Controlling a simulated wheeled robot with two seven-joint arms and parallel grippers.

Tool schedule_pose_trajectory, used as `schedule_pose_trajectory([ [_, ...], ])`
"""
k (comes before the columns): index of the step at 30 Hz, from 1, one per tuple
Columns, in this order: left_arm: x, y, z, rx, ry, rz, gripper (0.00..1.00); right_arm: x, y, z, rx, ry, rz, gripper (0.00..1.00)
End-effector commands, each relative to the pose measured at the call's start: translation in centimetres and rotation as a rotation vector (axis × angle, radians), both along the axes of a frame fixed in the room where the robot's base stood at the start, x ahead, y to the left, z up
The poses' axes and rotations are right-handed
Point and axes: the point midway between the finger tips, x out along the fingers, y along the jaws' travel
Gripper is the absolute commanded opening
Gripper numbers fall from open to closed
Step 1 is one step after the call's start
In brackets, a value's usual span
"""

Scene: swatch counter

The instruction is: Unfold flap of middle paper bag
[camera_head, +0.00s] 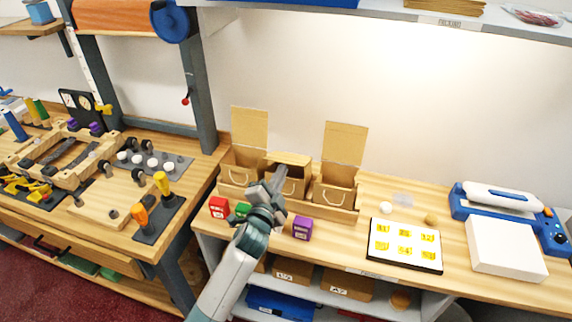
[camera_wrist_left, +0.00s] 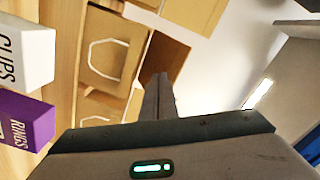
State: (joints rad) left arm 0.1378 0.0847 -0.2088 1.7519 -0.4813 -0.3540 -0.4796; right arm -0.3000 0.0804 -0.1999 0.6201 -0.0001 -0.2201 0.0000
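Three brown paper bags stand in a row in a wooden tray (camera_head: 335,214). The left bag (camera_head: 240,175) and right bag (camera_head: 334,193) have tall flaps standing upright. The middle bag (camera_head: 297,188) has its flap (camera_head: 290,158) bent over the top, with a dark gap below the flap's front edge. My left gripper (camera_head: 281,171) is at the front of the middle bag, its fingertips near that gap; contact cannot be told. In the left wrist view its fingers (camera_wrist_left: 158,93) lie together with nothing seen between them. My right gripper is not in view.
A red box (camera_head: 218,207), a green box (camera_head: 242,210) and a purple box (camera_head: 302,229) stand before the tray. A number card (camera_head: 404,268) and a blue machine (camera_head: 462,208) are to the right. A shelf (camera_head: 400,14) hangs above; a tool bench (camera_head: 185,215) is left.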

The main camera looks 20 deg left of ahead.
Motion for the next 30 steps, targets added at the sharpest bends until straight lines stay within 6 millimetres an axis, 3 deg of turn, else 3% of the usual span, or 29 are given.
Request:
schedule_pose_trajectory([
  [17,0.2,0.0,0.7,0.0,0.0,0.0,0.0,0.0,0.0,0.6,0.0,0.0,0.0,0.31],
  [30,1.1,0.0,2.8,0.001,0.0,0.0,0.0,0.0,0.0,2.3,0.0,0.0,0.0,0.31],
])
